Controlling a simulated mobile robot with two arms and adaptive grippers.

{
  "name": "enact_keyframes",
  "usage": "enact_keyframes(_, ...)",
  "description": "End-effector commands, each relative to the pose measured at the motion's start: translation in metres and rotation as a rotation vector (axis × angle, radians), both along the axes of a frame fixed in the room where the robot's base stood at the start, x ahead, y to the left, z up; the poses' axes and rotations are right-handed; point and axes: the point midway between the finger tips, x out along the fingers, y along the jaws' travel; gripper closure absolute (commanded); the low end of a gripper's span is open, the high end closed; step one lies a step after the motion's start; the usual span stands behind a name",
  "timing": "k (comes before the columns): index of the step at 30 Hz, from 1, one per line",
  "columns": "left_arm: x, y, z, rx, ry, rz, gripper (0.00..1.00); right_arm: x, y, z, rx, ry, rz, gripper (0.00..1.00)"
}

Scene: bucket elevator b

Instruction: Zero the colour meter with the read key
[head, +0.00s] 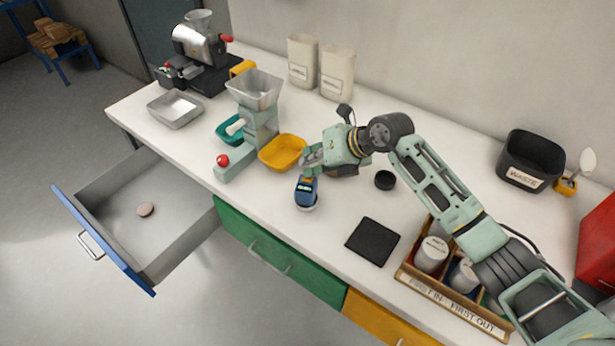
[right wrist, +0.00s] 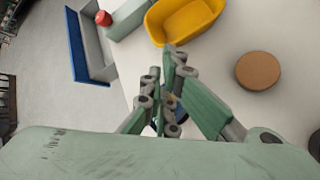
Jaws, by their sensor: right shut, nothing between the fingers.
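The colour meter (head: 307,194) is a small blue handheld unit with a display, lying on the white counter in front of the yellow tray. My right gripper (head: 306,164) is shut and empty, with its fingertips just above and behind the meter's display end; I cannot tell whether they touch it. In the right wrist view the closed fingers (right wrist: 172,62) hide most of the meter, and only a bit of dark blue shows below them. The read key cannot be made out. My left gripper is not in view.
A yellow tray (head: 283,151) and a green grinder (head: 260,122) stand left of the gripper. A black puck (head: 384,180) and a dark mat (head: 372,242) lie to the right. A brown disc (right wrist: 258,70) shows in the wrist view. The blue-fronted drawer (head: 105,245) stands open.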

Motion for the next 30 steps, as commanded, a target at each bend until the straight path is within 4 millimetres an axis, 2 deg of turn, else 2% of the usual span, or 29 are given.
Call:
enact_keyframes(15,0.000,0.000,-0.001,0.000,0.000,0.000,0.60,0.000,0.000,-0.003,-0.002,0.001,0.001,1.00)
enact_keyframes(25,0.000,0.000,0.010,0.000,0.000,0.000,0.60,0.000,0.000,0.013,-0.002,0.000,0.001,1.00)
enact_keyframes(30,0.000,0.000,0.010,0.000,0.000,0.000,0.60,-0.001,0.000,0.014,-0.002,0.001,0.001,1.00)
